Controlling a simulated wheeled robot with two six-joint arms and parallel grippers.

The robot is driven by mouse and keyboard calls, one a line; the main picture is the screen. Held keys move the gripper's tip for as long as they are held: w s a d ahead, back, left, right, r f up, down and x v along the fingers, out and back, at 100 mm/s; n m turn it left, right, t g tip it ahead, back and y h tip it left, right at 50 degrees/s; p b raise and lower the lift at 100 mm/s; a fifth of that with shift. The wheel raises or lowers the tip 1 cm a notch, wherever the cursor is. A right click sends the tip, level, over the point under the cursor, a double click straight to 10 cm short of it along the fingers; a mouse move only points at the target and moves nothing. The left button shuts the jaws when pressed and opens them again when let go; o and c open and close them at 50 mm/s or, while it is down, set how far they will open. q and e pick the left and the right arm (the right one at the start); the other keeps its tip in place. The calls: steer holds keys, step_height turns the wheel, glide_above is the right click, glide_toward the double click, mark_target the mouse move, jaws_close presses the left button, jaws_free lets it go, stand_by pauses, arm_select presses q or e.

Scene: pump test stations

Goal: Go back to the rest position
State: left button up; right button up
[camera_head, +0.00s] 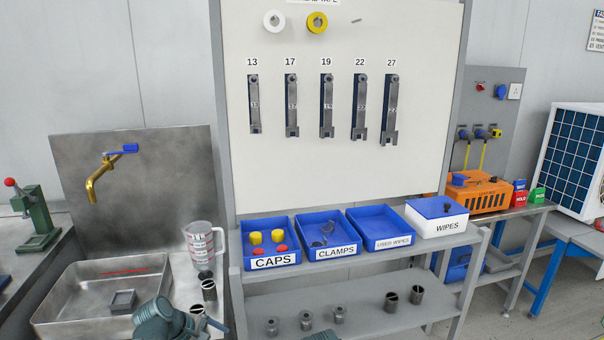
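Parts of my own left arm, grey-green and rounded, show at the bottom edge left of centre, in front of the sink's right side. A small dark piece that may be part of my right arm shows at the bottom edge near the middle. Nothing held is visible.
A metal sink (60,315) with a brass tap (97,178) is at left, beside a measuring jug (200,245). A rack holds blue bins of caps (272,262) and clamps (336,252), a wipes box (445,228) and hanging wrenches (326,105). An orange unit (480,197) stands right.

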arm_select(q)
steer(key=s+d+f+m+g+y, duration=0.35)
steer(key=s+d+m, duration=0.25)
steer(key=s+m, duration=0.55)
steer(key=s+d+r+m+y+p, duration=0.1)
steer(key=s+d+r+m+p, duration=0.1)
steer(key=d+r+p, duration=0.3)
steer(key=s+d+r+m+g+y+p, duration=0.1)
steer(key=d+r+m+p, duration=0.3)
steer(key=r+p, duration=0.5)
steer(key=shift+s+d+y, duration=0.35)
steer(key=shift+s+d, duration=0.4)
steer(key=shift+d, duration=0.15)
